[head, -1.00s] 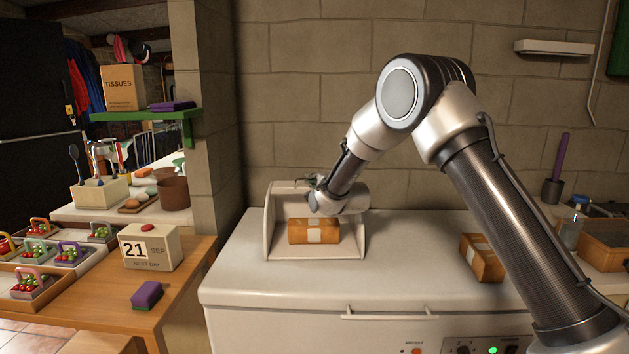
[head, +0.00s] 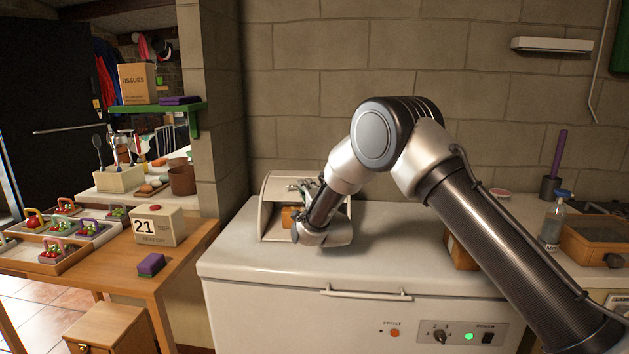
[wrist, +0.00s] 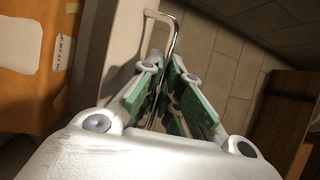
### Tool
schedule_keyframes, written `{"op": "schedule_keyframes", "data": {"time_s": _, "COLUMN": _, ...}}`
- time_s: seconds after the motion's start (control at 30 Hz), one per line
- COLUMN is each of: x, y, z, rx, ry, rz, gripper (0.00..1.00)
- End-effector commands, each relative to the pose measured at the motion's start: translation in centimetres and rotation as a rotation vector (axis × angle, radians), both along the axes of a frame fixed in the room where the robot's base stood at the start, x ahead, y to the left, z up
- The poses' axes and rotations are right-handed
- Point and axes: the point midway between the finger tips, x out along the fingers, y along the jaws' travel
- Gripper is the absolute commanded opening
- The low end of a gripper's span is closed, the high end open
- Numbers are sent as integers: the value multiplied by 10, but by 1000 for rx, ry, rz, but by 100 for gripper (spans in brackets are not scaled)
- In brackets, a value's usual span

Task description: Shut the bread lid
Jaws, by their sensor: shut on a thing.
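The cream bread box (head: 267,208) stands on the white chest freezer against the stone wall. Its front is at least partly open, and an orange-brown loaf (head: 289,217) shows inside; the loaf also fills the left of the wrist view (wrist: 35,75). My gripper (head: 308,189) is at the upper front of the box, and my wrist covers much of the opening. In the wrist view my gripper (wrist: 165,82) has its green-padded fingers closed around a thin metal handle (wrist: 172,30) beside a cream panel (wrist: 122,40), apparently the lid. How far the lid is down is hard to tell.
A wooden table at left holds a date block (head: 160,226), a purple sponge (head: 151,264) and baskets. A bottle (head: 552,228) stands at right.

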Motion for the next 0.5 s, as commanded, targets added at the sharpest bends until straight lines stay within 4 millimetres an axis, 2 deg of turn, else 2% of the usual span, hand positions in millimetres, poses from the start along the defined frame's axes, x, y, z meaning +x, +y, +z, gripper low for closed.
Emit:
{"op": "schedule_keyframes", "data": {"time_s": 0.3, "x": -40, "y": -1, "z": -39, "rx": -3, "ry": 3, "rz": 1, "gripper": 0}}
{"op": "schedule_keyframes", "data": {"time_s": 0.5, "x": -59, "y": -1, "z": -64, "rx": -1, "ry": 3, "rz": 1, "gripper": 0}}
